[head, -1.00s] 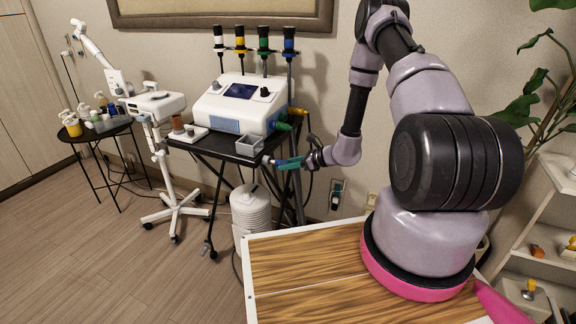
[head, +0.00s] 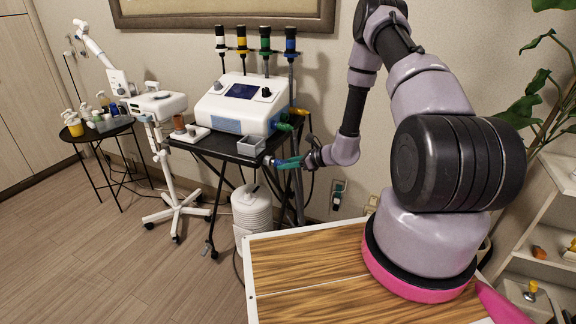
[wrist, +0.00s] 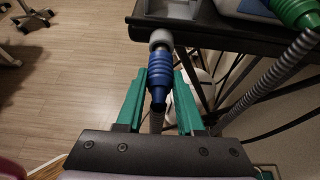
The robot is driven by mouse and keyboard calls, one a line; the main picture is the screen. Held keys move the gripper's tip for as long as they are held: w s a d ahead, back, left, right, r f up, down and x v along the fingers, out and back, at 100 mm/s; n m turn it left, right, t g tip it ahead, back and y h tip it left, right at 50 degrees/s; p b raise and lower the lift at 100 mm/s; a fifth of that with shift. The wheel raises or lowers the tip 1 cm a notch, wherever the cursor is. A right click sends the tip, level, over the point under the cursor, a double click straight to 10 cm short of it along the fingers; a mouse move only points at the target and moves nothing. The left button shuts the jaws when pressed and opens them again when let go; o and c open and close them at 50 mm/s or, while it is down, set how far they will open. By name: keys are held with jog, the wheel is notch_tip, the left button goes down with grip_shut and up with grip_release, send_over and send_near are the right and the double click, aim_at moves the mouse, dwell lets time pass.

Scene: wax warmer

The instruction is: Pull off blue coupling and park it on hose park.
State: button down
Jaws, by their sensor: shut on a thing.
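The blue coupling (wrist: 160,77) is ribbed and lies between the green fingers of my gripper (wrist: 160,98) in the wrist view. My gripper is shut on it. The coupling's far end meets a rounded grey fitting (wrist: 160,38) at the edge of the black cart; whether they are still joined is hard to tell. In the head view my gripper (head: 289,162) is at the cart's front right corner, with a little blue showing at its fingers. Which part is the hose park is not clear; upright holders with coloured bands, one of them blue (head: 290,38), stand behind the machine.
The white machine (head: 238,105) sits on the black cart (head: 215,147), with a grey bin (head: 255,150) near its front right corner. A green connector (wrist: 296,12) and grey ribbed hose (wrist: 285,68) are close on the gripper's right. A white canister (head: 251,212) stands below.

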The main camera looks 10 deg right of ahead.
jog(key=shift+w+a, duration=0.45)
jog(key=shift+a, duration=0.2)
dwell(0.3)
jog(key=shift+c, duration=2.2)
grip_release()
jog(key=shift+d, duration=0.1)
jog(key=shift+v, duration=3.9)
